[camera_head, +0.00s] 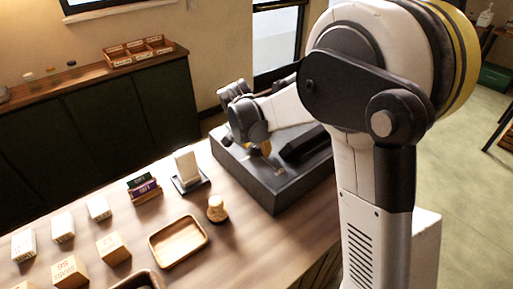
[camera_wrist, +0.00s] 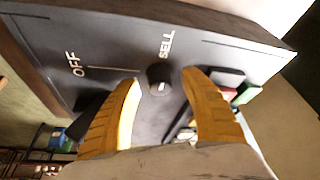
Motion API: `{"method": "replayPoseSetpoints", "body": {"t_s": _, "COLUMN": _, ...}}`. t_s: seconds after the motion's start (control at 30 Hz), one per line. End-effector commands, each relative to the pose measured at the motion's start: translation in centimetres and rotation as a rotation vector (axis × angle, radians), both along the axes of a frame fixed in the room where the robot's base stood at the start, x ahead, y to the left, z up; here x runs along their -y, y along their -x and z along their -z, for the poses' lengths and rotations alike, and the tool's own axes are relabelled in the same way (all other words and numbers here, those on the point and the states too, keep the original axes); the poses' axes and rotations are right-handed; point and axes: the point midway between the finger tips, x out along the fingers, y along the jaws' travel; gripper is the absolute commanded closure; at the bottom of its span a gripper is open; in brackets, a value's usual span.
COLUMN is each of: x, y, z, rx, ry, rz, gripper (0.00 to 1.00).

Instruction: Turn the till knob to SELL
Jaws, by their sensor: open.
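The dark grey till (camera_head: 262,183) stands on the wooden counter beneath my arm's end. Its panel (camera_wrist: 110,30) fills much of the wrist view, with white OFF lettering at left and SELL lettering near the top middle. A small black round knob (camera_wrist: 158,73) sits below SELL and right of OFF. A short pale mark shows on it; I cannot tell exactly which way it points. My gripper (camera_wrist: 161,77) is open, its yellow fingers on either side of the knob with gaps showing. In the head view, my wrist mostly hides the fingers and the knob.
A black block (camera_head: 304,143) rises on the till's right part. Left of the till are a small card stand (camera_head: 187,168), a wooden stamp-like piece (camera_head: 217,209), an empty wooden tray (camera_head: 178,241) and several small boxes. A dark cabinet (camera_head: 105,108) stands behind.

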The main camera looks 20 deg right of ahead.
Motion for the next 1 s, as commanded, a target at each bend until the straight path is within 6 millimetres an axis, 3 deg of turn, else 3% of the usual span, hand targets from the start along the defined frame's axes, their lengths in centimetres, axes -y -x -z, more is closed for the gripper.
{"method": "replayPoseSetpoints", "body": {"t_s": 0.53, "x": -2.8, "y": 2.8, "z": -9.4, "rx": -0.002, "ry": 0.0, "rz": -0.001, "gripper": 0.48}}
{"method": "replayPoseSetpoints", "body": {"t_s": 0.7, "x": -3.2, "y": 3.2, "z": -10.7, "rx": -0.001, "ry": 0.001, "rz": 0.0, "gripper": 0.48}}
{"method": "replayPoseSetpoints", "body": {"t_s": 1.0, "x": -3.2, "y": 3.2, "z": -10.9, "rx": 0.0, "ry": 0.0, "rz": 0.0, "gripper": 0.48}}
